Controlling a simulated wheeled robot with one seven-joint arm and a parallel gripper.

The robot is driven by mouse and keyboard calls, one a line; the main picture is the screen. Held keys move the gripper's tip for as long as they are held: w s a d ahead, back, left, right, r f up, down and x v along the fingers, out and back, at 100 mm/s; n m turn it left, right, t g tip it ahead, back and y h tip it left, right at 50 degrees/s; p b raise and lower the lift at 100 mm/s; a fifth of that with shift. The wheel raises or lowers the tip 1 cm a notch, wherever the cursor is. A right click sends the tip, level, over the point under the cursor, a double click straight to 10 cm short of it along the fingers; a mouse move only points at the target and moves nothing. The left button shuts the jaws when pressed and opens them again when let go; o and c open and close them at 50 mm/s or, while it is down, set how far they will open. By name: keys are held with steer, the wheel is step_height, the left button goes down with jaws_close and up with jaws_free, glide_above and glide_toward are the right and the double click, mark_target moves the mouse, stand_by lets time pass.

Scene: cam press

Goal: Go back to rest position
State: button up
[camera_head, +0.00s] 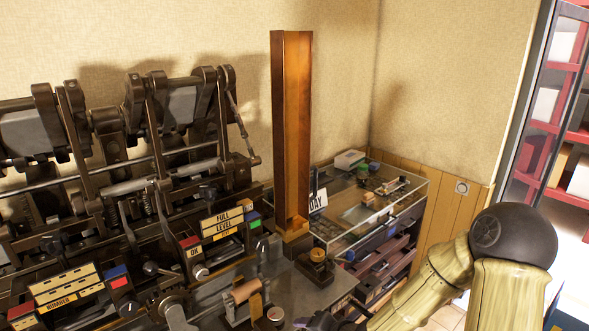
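My arm (445,275) comes in at the lower right, with pale yellow links and a black rounded elbow joint (512,236). It slopes down to the left toward the bottom edge. A dark shape at its low end (325,321) appears to be my gripper, mostly cut off by the bottom edge. Its fingers cannot be made out, nor whether it holds anything. The cam press (150,170), a dark metal machine with levers and rods, fills the left side. Its panels read "FULL LEVEL" (223,221) and "NUMBER" (62,300).
A tall brown channel-shaped column (292,130) stands behind the grey bench top (322,282). A glass-topped case (400,200) with small items stands at the back corner. A red-framed shelf (550,120) is at the right. Open space lies above the arm, before the wall.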

steer(key=s+d+r+n+g+h, duration=0.2)
steer(key=s+d+r+n+h, duration=0.1)
steer(key=s+d+r, duration=0.1)
steer(key=s+d+r+n+g+h, duration=0.2)
steer(key=s+d+r+n+h, duration=0.1)
steer(key=s+d, duration=0.4)
steer(key=shift+s+r+h, duration=0.3)
steer(key=shift+s+r, duration=0.45)
steer(key=shift+s, duration=0.3)
steer(key=shift+w, duration=0.15)
